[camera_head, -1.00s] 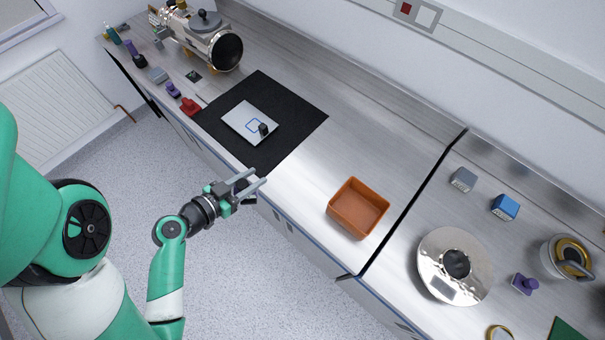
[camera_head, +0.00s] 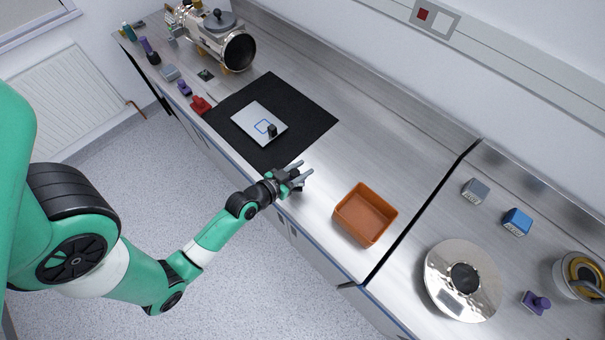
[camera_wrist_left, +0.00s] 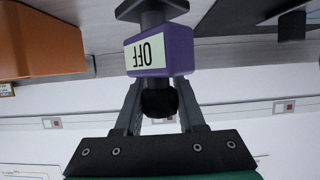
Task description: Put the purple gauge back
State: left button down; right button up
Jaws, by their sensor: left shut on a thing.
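My left gripper (camera_head: 300,174) is over the front edge of the bench, between the black mat (camera_head: 312,122) and the orange bin (camera_head: 366,236). In the left wrist view the gripper (camera_wrist_left: 160,88) is shut on the purple gauge (camera_wrist_left: 180,50). The gauge is a purple block with a pale label reading "OFF", seen upside down. Its dark round knob sits between the fingers, and a dark base is at the other end. In the head view the gauge is mostly hidden by the gripper. My right gripper is not in view.
Another purple object (camera_head: 536,302) stands at the right, near a round silver scale (camera_head: 440,277). A metal chamber (camera_head: 215,38) stands at the back left.

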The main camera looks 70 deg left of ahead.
pick_arm(q)
jog(key=f, duration=0.1)
jog(key=f+b, duration=0.1)
jog(key=f, duration=0.1)
jog(key=shift+w+f, duration=0.2)
jog(key=shift+f, duration=0.1)
jog(key=shift+r, duration=0.1)
jog(key=c, duration=1)
grip_release()
jog(key=shift+f, duration=0.2)
jog(key=o, duration=0.5)
